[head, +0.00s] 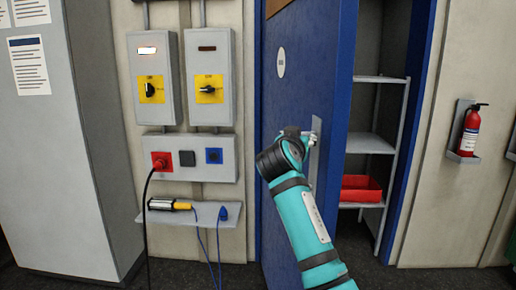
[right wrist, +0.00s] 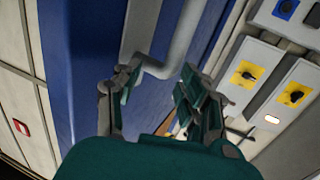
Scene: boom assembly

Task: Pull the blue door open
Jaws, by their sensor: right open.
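The blue door (head: 294,60) stands partly open in the head view, its free edge to the right and a shelf showing past it. A grey handle on a plate (head: 321,135) is on its face, largely covered by my right arm. In the right wrist view the bent grey handle (right wrist: 178,52) shows against the blue door (right wrist: 88,60). My right gripper (right wrist: 160,82) is open, with its fingers on either side of the handle's bend. I cannot tell whether they touch it. In the head view my right wrist hides most of that gripper. My left gripper is not in view.
Grey shelves (head: 370,143) with a red bin (head: 361,189) stand behind the door. Left of it are switch boxes (head: 208,78), a socket panel (head: 190,158) and a small ledge (head: 185,215) with hanging cables. A fire extinguisher (head: 470,132) hangs at the right.

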